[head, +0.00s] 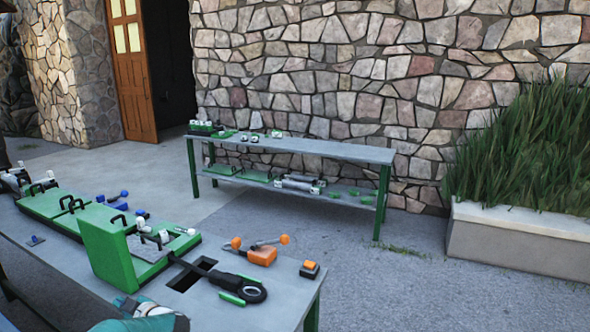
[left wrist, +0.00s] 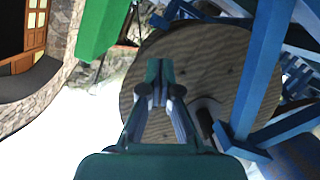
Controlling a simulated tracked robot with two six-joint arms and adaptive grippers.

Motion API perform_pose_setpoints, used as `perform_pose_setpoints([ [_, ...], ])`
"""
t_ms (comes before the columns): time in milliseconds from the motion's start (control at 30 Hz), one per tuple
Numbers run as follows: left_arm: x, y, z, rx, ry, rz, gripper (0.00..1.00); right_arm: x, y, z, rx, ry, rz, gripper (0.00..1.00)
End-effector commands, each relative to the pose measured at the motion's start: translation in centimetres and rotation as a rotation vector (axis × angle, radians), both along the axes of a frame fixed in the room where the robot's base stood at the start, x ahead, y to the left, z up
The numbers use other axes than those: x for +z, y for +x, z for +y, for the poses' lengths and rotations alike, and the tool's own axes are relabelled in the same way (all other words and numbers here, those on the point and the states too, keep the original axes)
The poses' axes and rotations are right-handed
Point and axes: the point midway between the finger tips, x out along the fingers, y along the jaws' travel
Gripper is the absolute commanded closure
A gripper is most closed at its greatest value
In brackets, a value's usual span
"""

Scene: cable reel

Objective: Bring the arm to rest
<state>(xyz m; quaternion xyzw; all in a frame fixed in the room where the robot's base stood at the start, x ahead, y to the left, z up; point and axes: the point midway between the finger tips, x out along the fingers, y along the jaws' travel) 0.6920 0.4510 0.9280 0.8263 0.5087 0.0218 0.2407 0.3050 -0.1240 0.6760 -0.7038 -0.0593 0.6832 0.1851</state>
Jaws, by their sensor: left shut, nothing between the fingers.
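My left gripper (left wrist: 160,92) is shut and empty in the left wrist view, its teal fingers together. Behind it in that view is the round wooden flange of the cable reel (left wrist: 215,62), beside a blue frame (left wrist: 265,75). I cannot tell whether the gripper touches the reel. In the head view only a teal part of my left gripper (head: 150,312) shows at the bottom edge, by the near workbench (head: 275,290). The reel is not in the head view. My right gripper is not in view.
The near bench holds an open green case (head: 108,245), a black tool with a ring end (head: 225,280) and orange tools (head: 262,255). A second bench (head: 310,149) stands by the stone wall. A planter (head: 520,240) is at right. Paving between is clear.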

Motion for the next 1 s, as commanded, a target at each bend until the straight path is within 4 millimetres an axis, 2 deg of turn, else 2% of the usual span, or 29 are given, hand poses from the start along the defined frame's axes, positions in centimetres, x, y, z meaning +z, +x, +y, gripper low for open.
perform_pose_setpoints([
  [267, -4.9, -1.3, -3.2, -0.155, 0.018, 0.157, 1.00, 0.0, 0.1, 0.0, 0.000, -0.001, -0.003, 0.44],
  [367, -7.3, -2.0, -5.1, -0.248, 0.011, 0.224, 1.00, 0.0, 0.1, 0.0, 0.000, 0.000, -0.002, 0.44],
  [467, -10.2, -3.3, -7.5, -0.364, -0.011, 0.301, 1.00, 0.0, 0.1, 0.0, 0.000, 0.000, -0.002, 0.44],
  [567, -13.7, -5.4, -10.7, -0.507, -0.053, 0.393, 1.00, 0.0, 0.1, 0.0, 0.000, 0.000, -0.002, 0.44],
  [667, -17.6, -9.0, -14.9, -0.679, -0.128, 0.505, 1.00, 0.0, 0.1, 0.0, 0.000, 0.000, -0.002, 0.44],
  [767, -21.1, -14.0, -19.5, -0.857, -0.229, 0.626, 1.00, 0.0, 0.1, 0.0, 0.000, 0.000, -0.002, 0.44],
  [800, -22.3, -16.3, -21.3, -0.923, -0.275, 0.675, 1.00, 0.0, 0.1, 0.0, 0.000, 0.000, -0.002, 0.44],
  [867, -23.6, -20.0, -23.8, -1.016, -0.345, 0.747, 1.00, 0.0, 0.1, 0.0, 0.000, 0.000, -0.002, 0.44],
  [900, -24.3, -22.4, -25.4, -1.075, -0.393, 0.794, 1.00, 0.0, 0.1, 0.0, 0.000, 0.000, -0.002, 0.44],
  [1000, -25.2, -28.5, -28.6, -1.200, -0.508, 0.905, 1.00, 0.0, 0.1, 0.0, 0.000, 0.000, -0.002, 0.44],
])
